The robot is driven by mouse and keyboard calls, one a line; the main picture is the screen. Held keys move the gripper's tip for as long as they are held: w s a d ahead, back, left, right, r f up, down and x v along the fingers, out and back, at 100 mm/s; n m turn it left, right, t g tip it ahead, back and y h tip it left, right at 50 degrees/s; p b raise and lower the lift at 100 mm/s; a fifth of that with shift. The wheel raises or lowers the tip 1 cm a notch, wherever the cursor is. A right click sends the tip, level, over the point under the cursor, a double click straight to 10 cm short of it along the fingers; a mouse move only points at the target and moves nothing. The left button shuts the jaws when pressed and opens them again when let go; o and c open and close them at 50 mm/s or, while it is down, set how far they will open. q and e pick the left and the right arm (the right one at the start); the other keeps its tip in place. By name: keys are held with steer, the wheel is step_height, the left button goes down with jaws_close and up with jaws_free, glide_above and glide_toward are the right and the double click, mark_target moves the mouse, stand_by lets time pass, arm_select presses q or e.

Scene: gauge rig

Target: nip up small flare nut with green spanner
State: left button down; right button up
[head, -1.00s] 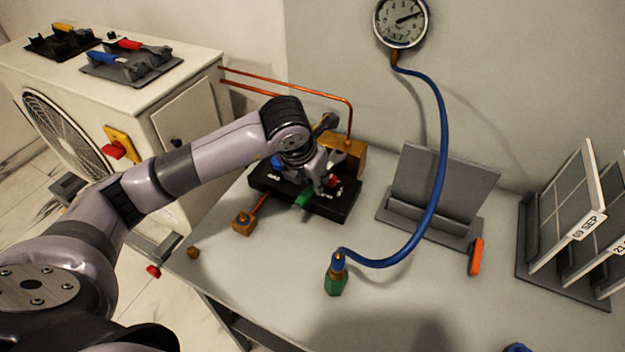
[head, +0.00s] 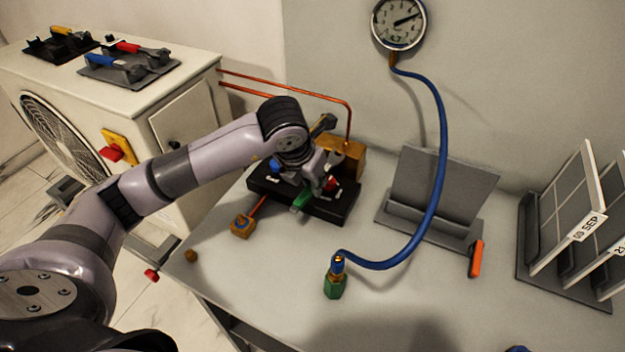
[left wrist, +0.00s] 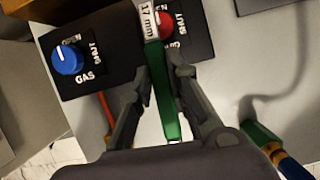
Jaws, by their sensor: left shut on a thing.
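My left gripper (head: 318,182) is shut on the green spanner (head: 302,201) over the black valve box (head: 320,208). In the left wrist view the fingers of the left gripper (left wrist: 163,78) close on either side of the green spanner's handle (left wrist: 165,100). A "17 mm" label (left wrist: 150,20) is at its far end, beside the red knob (left wrist: 166,24); its jaw is out of that view. A brass block (head: 346,155) with a copper pipe stands behind the box. I cannot make out the small flare nut; the gripper and arm cover part of that area. My right gripper is not in view.
A blue hose (head: 437,170) runs from the gauge (head: 398,22) to a green fitting (head: 335,283) on the bench. A brass block (head: 242,227) and small brass piece (head: 191,256) lie left. A grey stand (head: 440,185) and dated panels (head: 565,215) are right. The front middle is fairly clear.

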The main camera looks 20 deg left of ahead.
arm_select(q)
steer(key=shift+w, duration=0.1)
steer(key=shift+w+d+b, duration=0.15)
steer(key=shift+w+b, duration=0.25)
steer(key=shift+w, duration=0.7)
steer(key=shift+b, duration=0.5)
stand_by(0.3)
steer(key=shift+w, duration=0.1)
stand_by(0.4)
steer(key=shift+w+d+b, duration=0.15)
steer(key=shift+w+b, duration=0.15)
steer(key=shift+w, duration=0.6)
steer(key=c, duration=2.1)
jaws_free()
jaws_close()
